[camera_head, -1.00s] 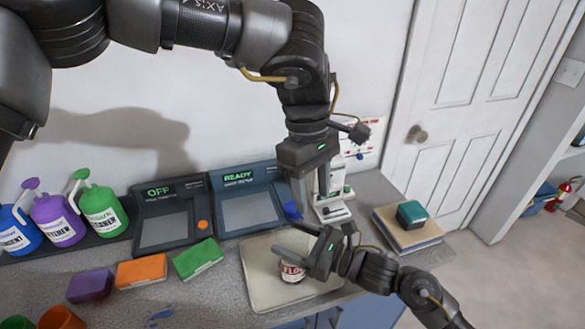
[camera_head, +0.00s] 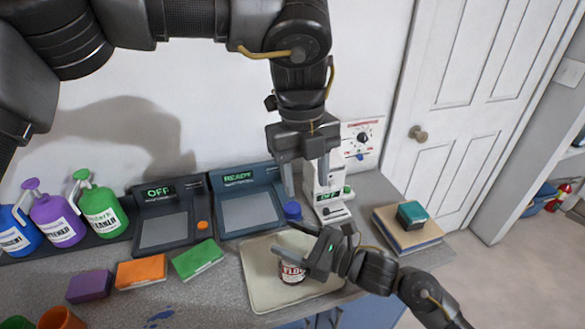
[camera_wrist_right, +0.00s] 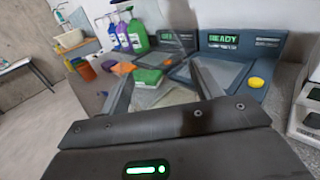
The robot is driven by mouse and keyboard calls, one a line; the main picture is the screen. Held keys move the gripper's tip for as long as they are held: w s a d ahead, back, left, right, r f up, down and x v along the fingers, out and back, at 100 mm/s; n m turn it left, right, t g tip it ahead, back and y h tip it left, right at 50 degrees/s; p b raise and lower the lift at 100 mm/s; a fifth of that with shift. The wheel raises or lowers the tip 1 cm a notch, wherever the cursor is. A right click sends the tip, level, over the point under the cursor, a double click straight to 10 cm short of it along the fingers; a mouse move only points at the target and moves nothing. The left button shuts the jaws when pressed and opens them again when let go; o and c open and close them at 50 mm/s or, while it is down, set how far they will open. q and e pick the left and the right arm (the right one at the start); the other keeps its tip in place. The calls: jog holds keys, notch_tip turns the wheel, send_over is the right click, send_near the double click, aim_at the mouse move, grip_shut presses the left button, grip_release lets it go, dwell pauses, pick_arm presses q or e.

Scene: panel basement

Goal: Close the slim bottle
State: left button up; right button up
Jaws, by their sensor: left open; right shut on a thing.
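A small bottle (camera_head: 292,272) with a white and red label stands over the pale tray (camera_head: 258,290), partly covered by my right gripper (camera_head: 286,239). The right gripper is shut on it; the hold itself is mostly hidden. In the right wrist view, a faint see-through shape (camera_wrist_right: 165,95) shows between the spread fingers. A blue round thing, like a cap (camera_head: 292,210), sits behind the tray. My left gripper (camera_head: 306,184) is open and empty, pointing down above and behind the right gripper, close over the blue thing. Whether they touch cannot be told.
A white device (camera_head: 333,208) stands just right of the left gripper. Two dark panels, OFF (camera_head: 165,228) and READY (camera_head: 249,208), stand behind the tray. Sponges (camera_head: 140,271) and cleaner bottles (camera_head: 103,213) are at left. A teal block (camera_head: 411,214) lies on books (camera_head: 405,238).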

aim_at(292, 207)
pick_arm(q)
jog(key=n, duration=0.3)
jog(key=a+n, duration=0.1)
jog(key=n, duration=0.6)
jog(key=shift+w+a+r, duration=0.15)
jog(key=shift+w+r, duration=0.1)
jog(key=shift+r, duration=0.1)
jog(key=n, duration=0.4)
jog(key=a+n, duration=0.1)
jog(key=n, duration=0.2)
jog(key=shift+w+t+y, duration=0.2)
jog(key=shift+t+y, duration=0.1)
jog(key=shift+y, duration=0.1)
jog(key=n, duration=0.4)
jog(key=shift+w+n, duration=0.1)
jog(key=shift+n, duration=0.3)
jog(key=shift+f, duration=4)
jog(key=shift+c, duration=0.4)
